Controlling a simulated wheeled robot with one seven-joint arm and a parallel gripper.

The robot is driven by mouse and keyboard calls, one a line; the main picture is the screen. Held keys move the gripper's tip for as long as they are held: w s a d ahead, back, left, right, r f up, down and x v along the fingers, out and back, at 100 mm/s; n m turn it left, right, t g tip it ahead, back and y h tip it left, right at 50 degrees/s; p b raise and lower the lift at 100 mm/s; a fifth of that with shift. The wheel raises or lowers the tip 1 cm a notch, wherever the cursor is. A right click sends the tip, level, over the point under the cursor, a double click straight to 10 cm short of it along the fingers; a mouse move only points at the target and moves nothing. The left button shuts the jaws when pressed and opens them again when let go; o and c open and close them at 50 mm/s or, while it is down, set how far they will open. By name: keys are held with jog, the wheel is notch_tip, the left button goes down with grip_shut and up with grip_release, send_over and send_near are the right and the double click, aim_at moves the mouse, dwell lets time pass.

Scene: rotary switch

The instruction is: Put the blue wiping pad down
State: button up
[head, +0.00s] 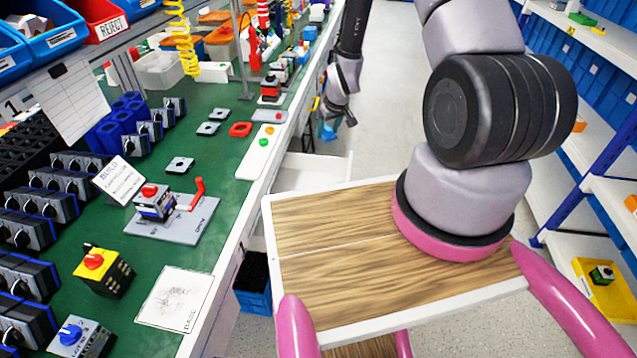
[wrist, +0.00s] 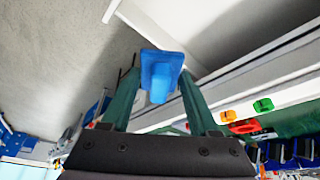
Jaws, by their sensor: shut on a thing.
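The blue wiping pad (wrist: 161,72) is between the two green fingers of my gripper (wrist: 160,80) in the wrist view. It has a flat square plate and a raised block grip. In the head view my gripper (head: 337,124) is small and far off, beside the bench's right edge, with the blue pad (head: 328,133) at its tip. The pad is in the air over the aisle floor, clear of the bench top. The far side of the pad is hidden.
The green bench top (head: 225,190) is crowded with switches, blocks and a fixture plate (head: 185,222). An open white drawer (head: 320,166) juts from the bench below my gripper's side. Shelves (head: 600,140) stand at the right. Part of the bench near its edge is bare.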

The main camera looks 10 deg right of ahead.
jog(key=n, duration=0.1)
send_over(316, 182)
jog(key=shift+y, duration=0.4)
jog(key=f, duration=1)
jog(key=s+f, duration=0.1)
jog(key=f, duration=0.4)
jog(key=shift+d, duration=0.1)
jog(key=shift+w+f, duration=0.1)
jog(key=shift+f, duration=2.45)
jog(key=shift+f, duration=0.25)
jog(key=o, duration=1.3)
jog(key=shift+c, duration=0.2)
jog(key=shift+o, duration=0.3)
jog(key=shift+d, duration=0.1)
